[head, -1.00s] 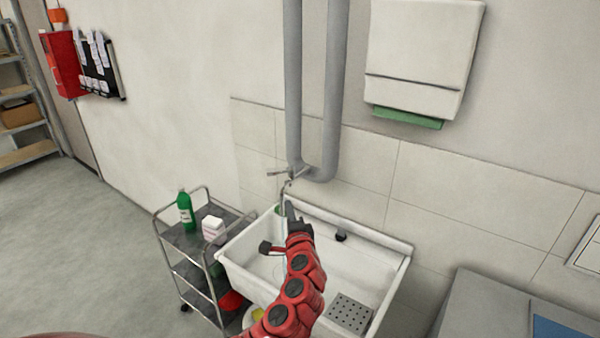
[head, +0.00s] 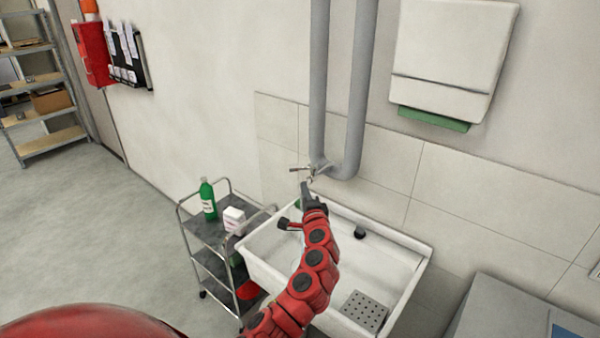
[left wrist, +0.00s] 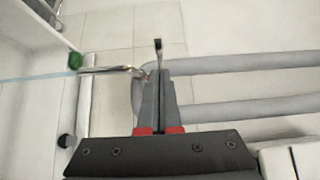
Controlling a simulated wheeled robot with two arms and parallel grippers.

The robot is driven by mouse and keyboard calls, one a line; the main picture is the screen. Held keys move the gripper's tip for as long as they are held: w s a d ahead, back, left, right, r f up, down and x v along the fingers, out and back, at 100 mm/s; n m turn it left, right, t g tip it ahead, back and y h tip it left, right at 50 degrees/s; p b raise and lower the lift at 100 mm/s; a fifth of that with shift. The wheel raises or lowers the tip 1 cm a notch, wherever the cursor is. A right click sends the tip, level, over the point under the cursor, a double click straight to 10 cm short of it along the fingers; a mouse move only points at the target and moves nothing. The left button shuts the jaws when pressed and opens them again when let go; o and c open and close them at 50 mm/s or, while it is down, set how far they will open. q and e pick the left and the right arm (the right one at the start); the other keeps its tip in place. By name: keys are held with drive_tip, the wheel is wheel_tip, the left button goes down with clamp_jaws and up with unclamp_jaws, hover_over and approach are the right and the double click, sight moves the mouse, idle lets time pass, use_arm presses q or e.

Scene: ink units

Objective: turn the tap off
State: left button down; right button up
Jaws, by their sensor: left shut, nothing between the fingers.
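The metal tap (head: 311,175) is on the wall at the pipes, above the white sink's back edge. In the left wrist view its spout (left wrist: 108,69) points left, and a thin pale-blue line of water (left wrist: 35,75) runs from its end. A dark-tipped lever (left wrist: 158,46) stands just beyond my fingertips. My left gripper (head: 305,187) is shut and empty, just below the tap in the head view. It also shows in the left wrist view (left wrist: 157,74), close to the lever; I cannot tell whether they touch. My right gripper is not in view.
The white sink (head: 424,250) lies below my left arm. Grey pipes (head: 319,90) run up the wall beside the tap. A trolley (head: 207,232) with a green bottle (head: 208,199) and a white box (head: 233,219) stands left of the sink. A towel dispenser (head: 450,55) hangs at upper right.

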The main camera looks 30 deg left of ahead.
sight(298, 169)
use_arm(q)
drive_tip(key=p+x, duration=0.1)
drive_tip(key=x, duration=0.5)
drive_tip(key=shift+w+a, duration=0.15)
drive_tip(key=shift+w+a+f, duration=0.1)
drive_tip(key=shift+w+a, duration=0.15)
drive_tip(key=shift+a, duration=0.05)
drive_tip(key=shift+w+a, duration=0.35)
drive_tip(key=shift+w, duration=0.15)
